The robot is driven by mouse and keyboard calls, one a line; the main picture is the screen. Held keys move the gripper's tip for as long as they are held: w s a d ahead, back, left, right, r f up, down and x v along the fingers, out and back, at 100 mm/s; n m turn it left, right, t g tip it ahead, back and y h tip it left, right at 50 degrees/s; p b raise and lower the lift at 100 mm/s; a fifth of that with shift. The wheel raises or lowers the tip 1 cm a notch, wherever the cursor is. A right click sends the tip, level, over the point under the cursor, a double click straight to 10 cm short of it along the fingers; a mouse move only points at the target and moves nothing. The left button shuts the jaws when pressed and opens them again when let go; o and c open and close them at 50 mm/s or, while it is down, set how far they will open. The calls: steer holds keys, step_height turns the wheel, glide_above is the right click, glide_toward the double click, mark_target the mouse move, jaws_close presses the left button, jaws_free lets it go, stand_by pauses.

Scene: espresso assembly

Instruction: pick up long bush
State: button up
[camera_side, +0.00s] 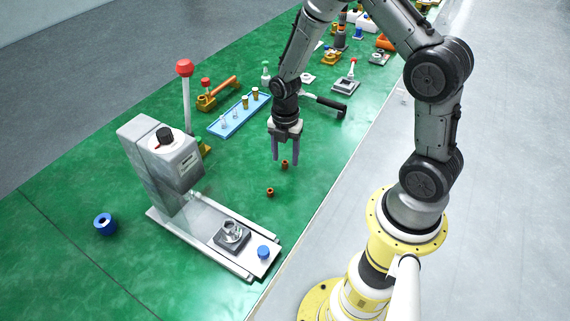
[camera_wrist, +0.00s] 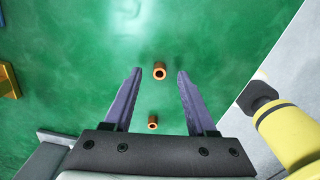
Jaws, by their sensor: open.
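Two small copper-coloured bushes stand on the green mat. One bush (camera_side: 285,164) shows close by my fingertips in the side view; I take it to be the larger bush (camera_wrist: 159,71) in the wrist view, seen between the fingertips. The other bush (camera_side: 270,191) lies nearer the grey press and looks smaller in the wrist view (camera_wrist: 153,122). The larger one looks like the long bush, but their heights are hard to compare from above. My gripper (camera_side: 285,159) points down, open and empty, with its two purple-grey fingers apart. Whether the fingertips reach down beside the bush is unclear.
A grey press (camera_side: 160,150) with a white base stands left of the bushes. A blue tray (camera_side: 232,118) with pegs and a black-handled tool (camera_side: 325,103) lie behind. A blue ring (camera_side: 105,224) lies far left. The mat around the bushes is clear.

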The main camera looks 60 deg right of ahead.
steer(key=shift+f, duration=0.8)
steer(key=shift+c, duration=0.2)
jaws_close()
